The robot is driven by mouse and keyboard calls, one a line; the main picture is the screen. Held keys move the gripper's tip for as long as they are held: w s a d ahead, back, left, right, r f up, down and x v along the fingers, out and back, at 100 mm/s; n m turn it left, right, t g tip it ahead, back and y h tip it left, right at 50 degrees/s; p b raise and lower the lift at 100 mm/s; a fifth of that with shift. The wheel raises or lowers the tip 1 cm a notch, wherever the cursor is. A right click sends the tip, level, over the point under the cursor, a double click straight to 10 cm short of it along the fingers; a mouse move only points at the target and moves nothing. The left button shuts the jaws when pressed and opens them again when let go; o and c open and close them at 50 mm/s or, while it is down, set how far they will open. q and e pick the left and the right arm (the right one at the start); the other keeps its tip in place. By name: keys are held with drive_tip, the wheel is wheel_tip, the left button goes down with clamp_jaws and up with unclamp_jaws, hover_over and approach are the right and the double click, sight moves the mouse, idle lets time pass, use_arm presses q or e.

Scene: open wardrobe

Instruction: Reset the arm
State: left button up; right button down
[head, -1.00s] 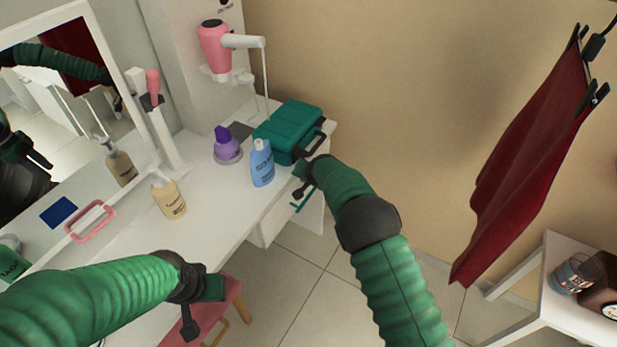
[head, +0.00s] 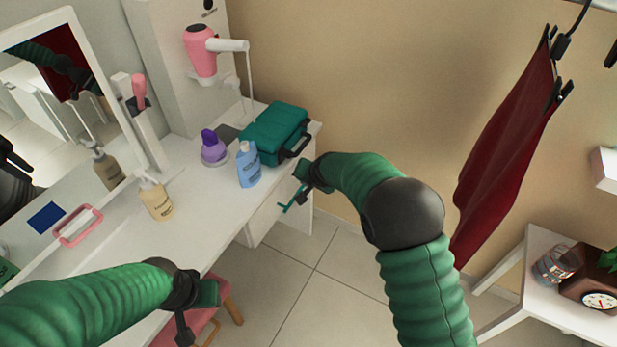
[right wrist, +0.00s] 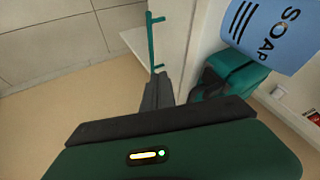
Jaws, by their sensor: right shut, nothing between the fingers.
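My right arm reaches toward the white vanity, and its gripper (head: 299,190) is at the front of the desk near a teal drawer handle (head: 290,203). In the right wrist view its dark fingers (right wrist: 158,90) are shut and empty. The teal handle (right wrist: 151,45) stands just beyond the fingertips there; I cannot tell whether they touch. My left gripper (head: 187,322) hangs over the pink stool by the desk's front edge, holding nothing I can see. Its finger gap is too small to judge.
On the desk (head: 205,215) stand a blue soap bottle (head: 249,168), a teal case (head: 273,133), a purple bottle (head: 213,150) and a beige pump bottle (head: 157,200). A pink stool (head: 230,308) sits below. A red cloth (head: 508,140) hangs right, above a white side table (head: 540,315).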

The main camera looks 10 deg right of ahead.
drive_tip(key=s+d+r+n+g+h+p, duration=0.1)
drive_tip(key=s+d+r+p, duration=0.35)
drive_tip(key=s, duration=0.35)
drive_tip(key=s+d+r+n+g+p, duration=0.1)
drive_tip(key=s+d+r+p, duration=0.2)
drive_tip(key=s+d+r, duration=0.4)
drive_tip(key=s+d+r+n+g+p, duration=0.1)
drive_tip(key=s+p, duration=0.1)
drive_tip(key=s, duration=0.7)
drive_tip(key=s+d+r+n+g+h+p, duration=0.1)
drive_tip(key=s+d+n+p, duration=0.1)
drive_tip(key=s, duration=0.7)
drive_tip(key=shift+s+d, duration=0.2)
drive_tip(key=shift+s, duration=0.2)
drive_tip(key=shift+s, duration=0.1)
